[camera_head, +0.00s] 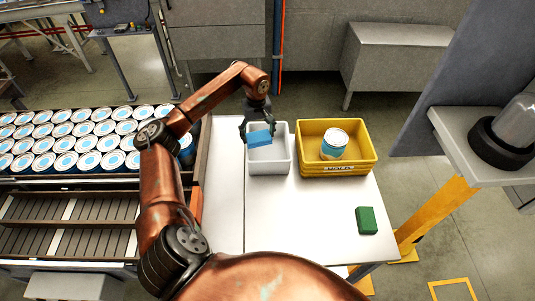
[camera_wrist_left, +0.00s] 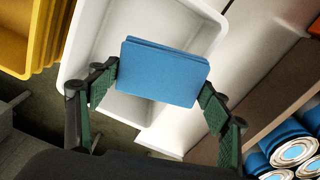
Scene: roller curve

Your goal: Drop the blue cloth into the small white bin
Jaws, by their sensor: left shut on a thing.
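The blue cloth (camera_head: 260,138) is a folded block held in my left gripper (camera_head: 258,124). The left wrist view shows the cloth (camera_wrist_left: 163,72) between the two green-padded fingers of the left gripper (camera_wrist_left: 158,90), which is shut on it. The small white bin (camera_head: 283,162) stands on the white table, left of the yellow crate. In the head view the cloth is over the bin's opening, towards its left side. The wrist view also shows the bin's rim (camera_wrist_left: 75,58) behind the cloth. My right gripper is in neither view.
The yellow crate (camera_head: 335,170) holds a can (camera_head: 334,143) and stands beside the bin. A green block (camera_head: 366,220) lies at the table's (camera_head: 300,218) right front. Left is a roller conveyor (camera_head: 75,210) with many cans. The table's front middle is clear.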

